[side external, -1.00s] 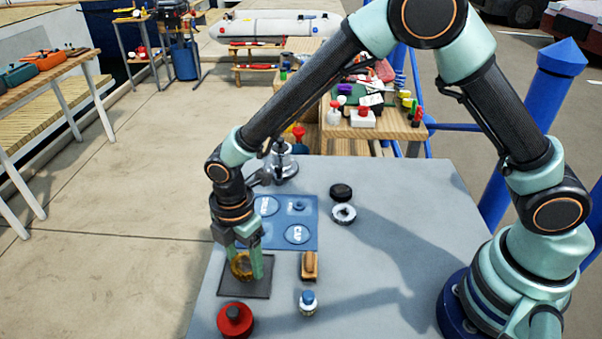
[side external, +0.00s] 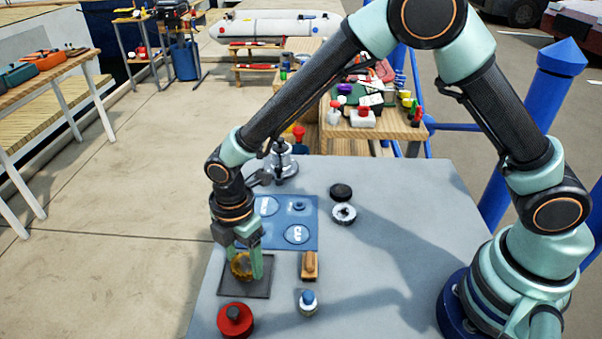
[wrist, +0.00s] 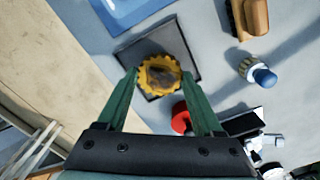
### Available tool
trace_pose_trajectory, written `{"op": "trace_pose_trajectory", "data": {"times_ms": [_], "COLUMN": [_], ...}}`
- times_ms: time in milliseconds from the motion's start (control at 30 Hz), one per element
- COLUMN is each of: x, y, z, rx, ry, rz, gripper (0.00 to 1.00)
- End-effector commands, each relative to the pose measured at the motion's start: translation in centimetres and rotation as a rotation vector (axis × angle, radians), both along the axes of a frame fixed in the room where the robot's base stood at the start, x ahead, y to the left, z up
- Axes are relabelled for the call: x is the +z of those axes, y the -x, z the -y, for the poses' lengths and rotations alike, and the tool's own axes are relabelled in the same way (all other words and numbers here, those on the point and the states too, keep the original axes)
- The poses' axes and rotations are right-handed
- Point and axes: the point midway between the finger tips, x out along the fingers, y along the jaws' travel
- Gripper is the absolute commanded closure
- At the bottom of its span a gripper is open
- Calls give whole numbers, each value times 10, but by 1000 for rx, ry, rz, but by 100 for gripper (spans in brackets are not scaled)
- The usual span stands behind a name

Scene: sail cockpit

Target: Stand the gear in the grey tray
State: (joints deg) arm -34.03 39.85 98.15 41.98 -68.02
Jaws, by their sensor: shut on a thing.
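The gear (side external: 240,266) is a yellow-gold toothed ring. My gripper (side external: 246,268) is shut on it, with one green finger on each side. In the side external view the gear appears upright, its round face toward the camera, within the outline of the grey tray (side external: 262,288). The wrist view also shows the gear (wrist: 160,74) between the fingertips, over the flat, dark grey tray (wrist: 178,40). I cannot tell whether the gear touches the tray.
A blue mat (side external: 272,238) lies behind the tray. A wooden-handled brush (side external: 309,266) and a blue-capped bottle (side external: 308,303) stand to its right. A red round object (side external: 235,320) is in front. Black and silver round parts (side external: 343,213) sit farther back; the table's right side is clear.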

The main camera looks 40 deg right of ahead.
Motion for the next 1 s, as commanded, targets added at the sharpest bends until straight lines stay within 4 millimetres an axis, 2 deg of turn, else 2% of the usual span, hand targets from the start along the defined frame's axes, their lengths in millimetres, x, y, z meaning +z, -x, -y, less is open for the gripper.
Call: {"op": "trace_pose_trajectory", "data": {"times_ms": [933, 967, 1000], "x": [-12, -12, -12], "y": [0, 0, 0], "z": [0, 0, 0], "rx": [0, 0, 0], "ry": [0, 0, 0], "rz": [0, 1, 1], "gripper": [98, 20, 19]}}
